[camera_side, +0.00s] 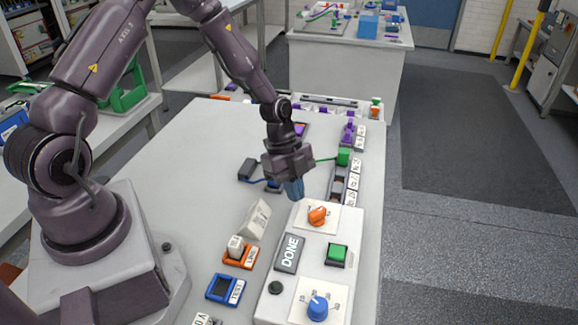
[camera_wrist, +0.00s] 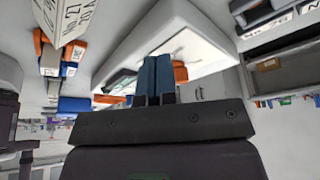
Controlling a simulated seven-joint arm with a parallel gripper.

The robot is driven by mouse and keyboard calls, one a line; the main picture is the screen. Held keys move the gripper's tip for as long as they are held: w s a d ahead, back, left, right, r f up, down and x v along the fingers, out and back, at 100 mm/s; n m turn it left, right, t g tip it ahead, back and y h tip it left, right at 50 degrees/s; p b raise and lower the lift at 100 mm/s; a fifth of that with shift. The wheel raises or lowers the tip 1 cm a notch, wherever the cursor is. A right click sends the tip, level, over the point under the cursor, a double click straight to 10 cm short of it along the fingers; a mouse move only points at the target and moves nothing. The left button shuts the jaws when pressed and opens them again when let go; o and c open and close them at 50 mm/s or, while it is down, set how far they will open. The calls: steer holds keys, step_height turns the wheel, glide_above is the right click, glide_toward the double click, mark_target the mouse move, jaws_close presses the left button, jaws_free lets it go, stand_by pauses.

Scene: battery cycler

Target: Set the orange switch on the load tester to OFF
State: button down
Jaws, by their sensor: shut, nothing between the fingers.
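The orange switch (camera_side: 318,216) sits on a white plate at the far end of the white load tester (camera_side: 345,278). The plate's small markings are too small to read, so I cannot tell the switch's setting. My gripper (camera_side: 295,190) points down just to the left of and behind the switch. Its blue fingers are together with nothing between them. In the wrist view my gripper (camera_wrist: 154,68) shows its two fingers side by side, with the orange switch (camera_wrist: 180,73) close to their right. I cannot tell whether they touch it.
The tester also carries a DONE panel (camera_side: 289,253), a green button (camera_side: 336,254) and a blue knob (camera_side: 318,308). An orange tray (camera_side: 240,259) with a white block and a blue tray (camera_side: 225,289) lie left of it. Several small modules line the table's right edge.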

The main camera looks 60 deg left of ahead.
mark_target(317, 215)
steer(key=shift+w+d+r, duration=0.1)
steer(key=shift+w+d, duration=0.05)
steer(key=shift+d, duration=0.7)
steer(key=shift+w+d+r, duration=0.1)
steer(key=shift+d, duration=0.75)
